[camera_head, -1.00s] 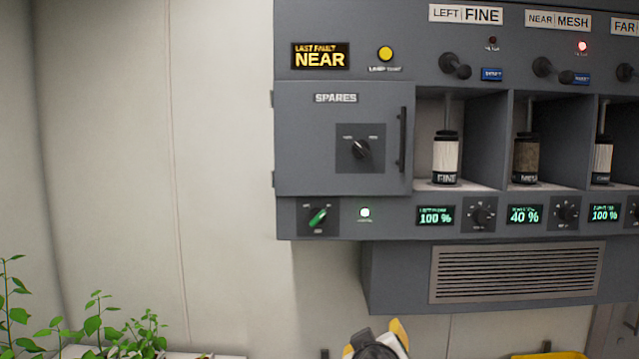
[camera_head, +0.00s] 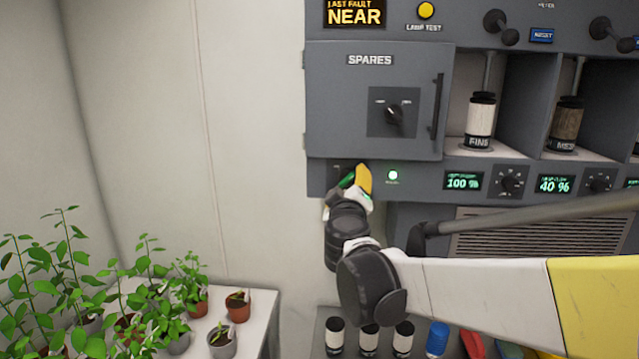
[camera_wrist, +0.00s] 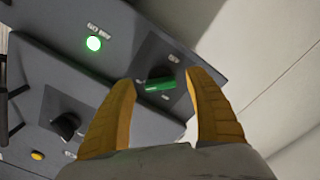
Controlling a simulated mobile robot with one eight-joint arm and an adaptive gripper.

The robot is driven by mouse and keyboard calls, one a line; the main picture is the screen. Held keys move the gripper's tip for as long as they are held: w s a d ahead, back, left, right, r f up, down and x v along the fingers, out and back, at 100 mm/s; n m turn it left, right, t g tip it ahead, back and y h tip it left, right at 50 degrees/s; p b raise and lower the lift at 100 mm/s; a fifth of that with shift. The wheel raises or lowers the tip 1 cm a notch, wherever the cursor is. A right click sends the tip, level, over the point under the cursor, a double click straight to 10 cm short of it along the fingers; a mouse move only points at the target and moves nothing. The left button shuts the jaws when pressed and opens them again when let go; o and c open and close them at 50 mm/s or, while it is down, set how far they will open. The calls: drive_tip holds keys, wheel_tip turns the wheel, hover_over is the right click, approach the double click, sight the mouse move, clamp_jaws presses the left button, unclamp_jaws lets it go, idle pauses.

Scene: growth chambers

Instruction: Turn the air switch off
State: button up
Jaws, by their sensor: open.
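The switch with a green handle (camera_head: 347,180) is at the lower left corner of the grey cabinet, below the spares door. Its label is too small to read. In the wrist view the green handle (camera_wrist: 158,85) lies between my two yellow fingertips, with space on both sides. My gripper (camera_head: 352,184) is open in front of the switch and partly hides it in the head view; it also shows in the wrist view (camera_wrist: 161,79). A green lamp (camera_head: 392,175) beside the switch is lit; it also shows in the wrist view (camera_wrist: 94,43).
The spares door (camera_head: 340,80) is closed and carries a black knob (camera_head: 394,115). A vent grille (camera_head: 500,232) lies behind my arm. Potted plants (camera_head: 198,290) stand on a white bench at lower left. Dark-capped cartridges (camera_head: 369,340) and a blue one (camera_head: 437,338) sit below.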

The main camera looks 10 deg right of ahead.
drive_tip(key=shift+x, duration=0.95)
drive_tip(key=shift+s, duration=0.1)
drive_tip(key=c, duration=1.2)
